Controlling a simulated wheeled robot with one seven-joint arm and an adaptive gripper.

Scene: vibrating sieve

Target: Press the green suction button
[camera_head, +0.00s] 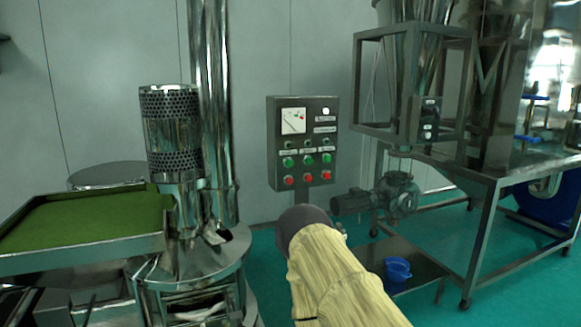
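The labels are too small to read, so I cannot tell which green button is the suction one. My arm, in a yellow sleeve (340,275) with a dark rounded end, reaches up from the bottom, below the panel. In the picture its dark end lies just under the panel and apart from the buttons. My gripper's fingers do not show.
A steel sieve machine with a perforated cylinder (171,130) and a green tray (88,221) stands at left. At right are a steel frame table (487,240), a motor (393,195) and a blue bucket (398,269). Some green floor shows between the machines.

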